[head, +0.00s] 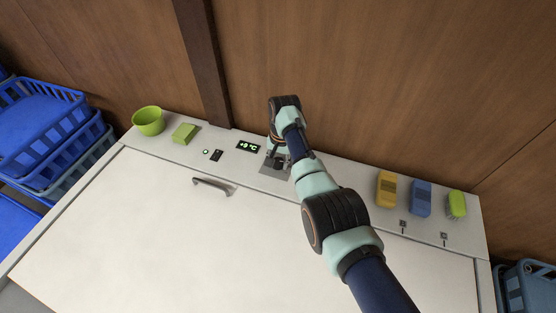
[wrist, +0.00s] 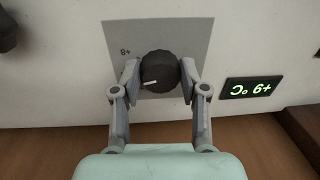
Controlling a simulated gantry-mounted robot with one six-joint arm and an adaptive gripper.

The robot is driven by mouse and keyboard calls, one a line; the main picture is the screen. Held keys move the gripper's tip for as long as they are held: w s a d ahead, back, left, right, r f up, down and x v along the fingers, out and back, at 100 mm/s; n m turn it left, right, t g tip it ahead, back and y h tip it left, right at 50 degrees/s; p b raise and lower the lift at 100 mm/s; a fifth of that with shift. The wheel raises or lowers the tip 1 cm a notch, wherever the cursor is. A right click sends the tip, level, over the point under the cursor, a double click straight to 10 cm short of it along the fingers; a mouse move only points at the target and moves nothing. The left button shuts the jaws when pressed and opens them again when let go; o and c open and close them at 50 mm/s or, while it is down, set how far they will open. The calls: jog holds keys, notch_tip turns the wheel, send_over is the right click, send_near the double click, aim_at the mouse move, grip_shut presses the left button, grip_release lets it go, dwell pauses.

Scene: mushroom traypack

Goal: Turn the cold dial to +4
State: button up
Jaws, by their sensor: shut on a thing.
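The cold dial (wrist: 159,72) is a dark ribbed knob on a grey square plate (wrist: 188,32) in the wrist view. Its white pointer line points left and slightly down in that view. A small upside-down "+8" mark shows on the plate at upper left. My gripper (wrist: 160,76) is shut on the dial, one finger on each side. In the head view my gripper (head: 278,158) is over the grey plate (head: 274,171) and hides the dial. The lit display (wrist: 251,88) reads upside down, seemingly +9 °C; it also shows in the head view (head: 248,147).
A green bowl (head: 148,121), a green sponge (head: 185,133) and a black switch (head: 216,155) are left on the ledge. Yellow (head: 387,189), blue (head: 420,198) and green (head: 456,205) items are right. A lid handle (head: 212,186) stands in front. The white lid (head: 170,240) is clear.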

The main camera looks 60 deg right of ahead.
aim_at(282, 161)
jog(key=n, duration=0.3)
jog(key=shift+d+n+y+b, duration=0.1)
jog(key=shift+n+y+b, duration=0.4)
jog(key=shift+n, duration=1.5)
jog(key=o, duration=1.1)
jog(key=shift+o, duration=0.2)
notch_tip(282, 161, up, 12)
jog(key=shift+s+d, duration=0.35)
jog(key=shift+s, duration=0.05)
